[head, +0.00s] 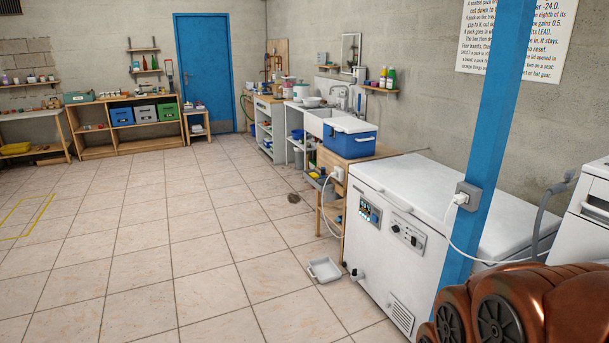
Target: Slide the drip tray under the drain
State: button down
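The drip tray (324,269) is a shallow white tray. It lies flat on the tiled floor in the head view, in front of the left end of the white chest freezer (402,288). My gripper is not in view.
A blue post (489,130) with a socket and plugged-in white cable stands before the freezer. A wooden shelf bench (329,217) carrying a blue cooler (347,139) stands behind the tray. A dark round patch (293,198) is on the floor. Tiles left of the tray are clear.

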aim_at(325, 269)
jog(key=z, duration=0.25)
jog(key=i, duration=1.95)
jog(key=u, duration=0.55)
jog(key=i, duration=1.75)
jog(key=u, duration=0.75)
jog(key=i, duration=0.45)
jog(key=u, duration=0.2)
